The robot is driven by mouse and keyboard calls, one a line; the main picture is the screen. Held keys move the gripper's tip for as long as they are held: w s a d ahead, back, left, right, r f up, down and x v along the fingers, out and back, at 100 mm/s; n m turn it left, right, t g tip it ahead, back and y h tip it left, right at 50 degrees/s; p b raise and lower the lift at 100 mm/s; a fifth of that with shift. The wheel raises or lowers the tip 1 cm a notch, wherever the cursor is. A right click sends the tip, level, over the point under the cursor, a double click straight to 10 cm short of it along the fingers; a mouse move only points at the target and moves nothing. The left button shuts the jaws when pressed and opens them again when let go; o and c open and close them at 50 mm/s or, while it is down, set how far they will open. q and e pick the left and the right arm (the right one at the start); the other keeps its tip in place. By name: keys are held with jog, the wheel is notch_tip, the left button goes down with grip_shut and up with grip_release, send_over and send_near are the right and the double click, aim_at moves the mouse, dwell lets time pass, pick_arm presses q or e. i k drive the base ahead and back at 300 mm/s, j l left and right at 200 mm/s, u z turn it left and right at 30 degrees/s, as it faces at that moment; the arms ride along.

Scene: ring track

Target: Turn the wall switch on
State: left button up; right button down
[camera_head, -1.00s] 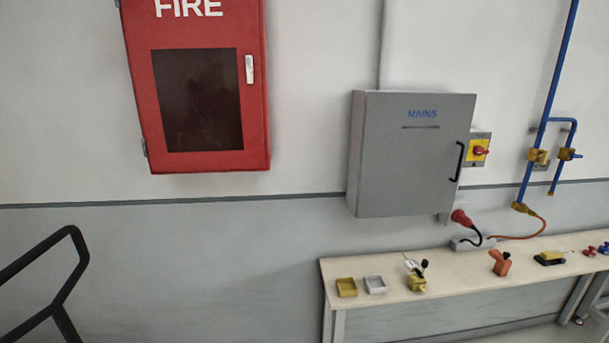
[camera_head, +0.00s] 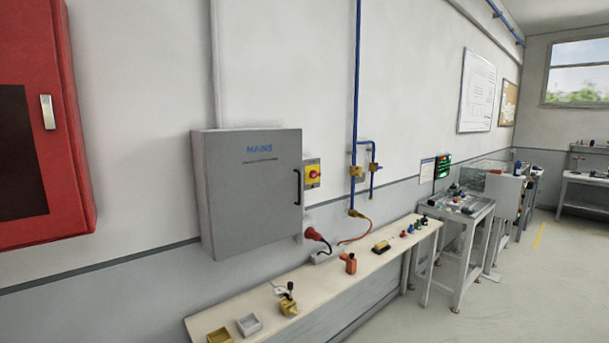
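Neither of my grippers shows in this view.
A long narrow bench (camera_head: 330,276) runs along the wall below the cabinet, with small trays and tools on it. A red fire cabinet (camera_head: 75,130) hangs at the left. Worktables (camera_head: 455,215) stand farther right. Open floor (camera_head: 500,300) lies at the lower right.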

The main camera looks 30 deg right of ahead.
aim_at(313, 174)
jog(key=i+l+z, duration=0.15)
jog(key=l, duration=0.2)
jog(key=i+l+z, duration=0.1)
jog(key=l, duration=0.3)
jog(key=i+l+z, duration=0.15)
jog(key=l, duration=0.2)
jog(key=i+l+z, duration=0.15)
jog(key=i+l, duration=0.05)
jog(key=l, duration=0.1)
